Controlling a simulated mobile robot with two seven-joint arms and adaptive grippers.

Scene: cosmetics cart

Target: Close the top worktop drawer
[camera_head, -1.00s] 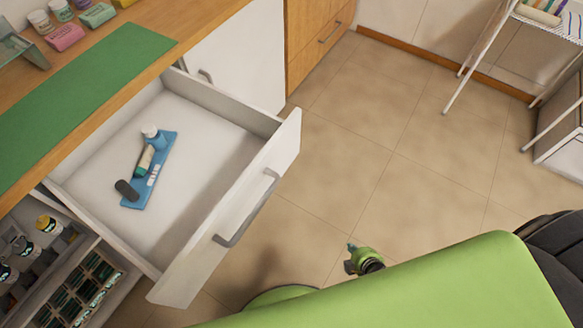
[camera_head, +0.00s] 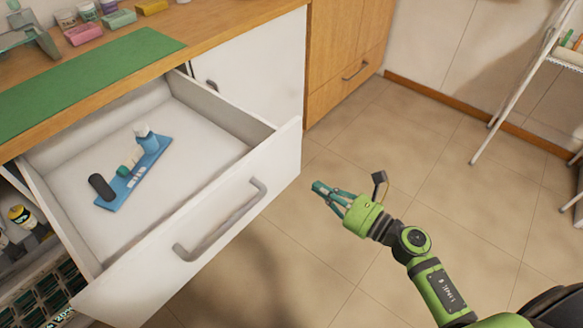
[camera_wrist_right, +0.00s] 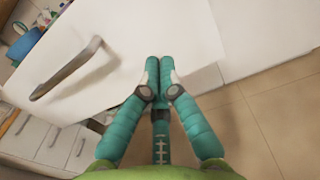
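The top worktop drawer (camera_head: 255,190) is pulled out from under the wooden worktop, with its white front facing right. Its grey bar handle (camera_head: 221,219) is on the front; the handle also shows in the right wrist view (camera_wrist_right: 66,69). My right gripper (camera_head: 317,187) is to the right of the drawer front, over the floor, with a gap seen in the head view. In the right wrist view its teal fingers (camera_wrist_right: 159,66) point at the drawer front with tips together and nothing between them. My left gripper is not in view.
In the drawer lies a blue tray (camera_head: 128,186) with a dark roller and small bottles. The worktop (camera_head: 205,42) carries a green mat (camera_head: 85,84). A white cabinet door (camera_head: 262,70) is behind the drawer. Tiled floor (camera_head: 420,150) is clear; a metal rack (camera_head: 515,100) stands far right.

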